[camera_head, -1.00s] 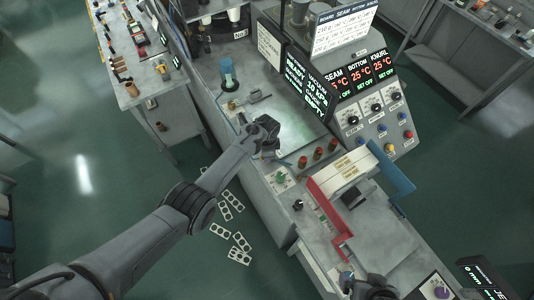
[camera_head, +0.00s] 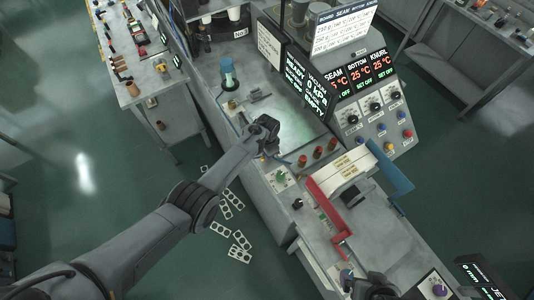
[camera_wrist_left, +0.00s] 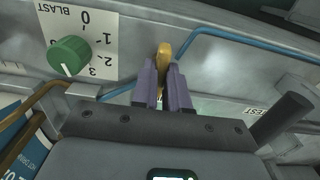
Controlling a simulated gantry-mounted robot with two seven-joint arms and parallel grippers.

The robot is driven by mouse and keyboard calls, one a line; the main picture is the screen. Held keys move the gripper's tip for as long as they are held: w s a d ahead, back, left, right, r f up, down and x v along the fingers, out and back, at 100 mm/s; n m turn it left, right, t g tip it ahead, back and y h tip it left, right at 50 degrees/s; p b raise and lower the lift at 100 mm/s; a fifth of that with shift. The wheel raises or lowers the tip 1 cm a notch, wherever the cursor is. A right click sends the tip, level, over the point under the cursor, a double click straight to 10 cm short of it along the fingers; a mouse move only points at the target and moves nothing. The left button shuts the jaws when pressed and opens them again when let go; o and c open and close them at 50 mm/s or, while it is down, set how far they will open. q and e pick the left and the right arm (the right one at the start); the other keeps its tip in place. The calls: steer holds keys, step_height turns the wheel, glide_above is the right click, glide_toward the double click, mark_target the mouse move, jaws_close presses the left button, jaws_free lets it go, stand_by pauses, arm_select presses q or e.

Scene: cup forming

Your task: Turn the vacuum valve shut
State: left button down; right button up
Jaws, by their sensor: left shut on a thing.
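The vacuum valve's brass-yellow handle (camera_wrist_left: 164,52) shows in the left wrist view between the purple fingertips of my left gripper (camera_wrist_left: 164,82). The gripper is shut on it. The handle appears edge-on, pointing away from the gripper, and its lower part is hidden by the fingers. In the head view my left gripper (camera_head: 268,136) is over the near edge of the bench and covers the valve. The display (camera_head: 308,82) shows a vacuum reading of 0 KPA. A dark part of my right arm shows at the bottom, but its jaws cannot be made out.
A green BLAST knob (camera_wrist_left: 69,56) on a numbered plate sits left of the handle in the wrist view. A blue pipe (camera_wrist_left: 225,38) runs beside the handle. In the head view, red-topped knobs (camera_head: 318,153) and a red bracket (camera_head: 330,215) are to the right.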

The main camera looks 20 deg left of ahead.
arm_select(q)
steer(key=c, duration=1.1)
jaws_free()
steer(key=shift+c, duration=0.2)
steer(key=shift+r, duration=0.45)
step_height(320, 180, up, 10)
steer(key=p, duration=0.1)
steer(key=shift+p, duration=0.35)
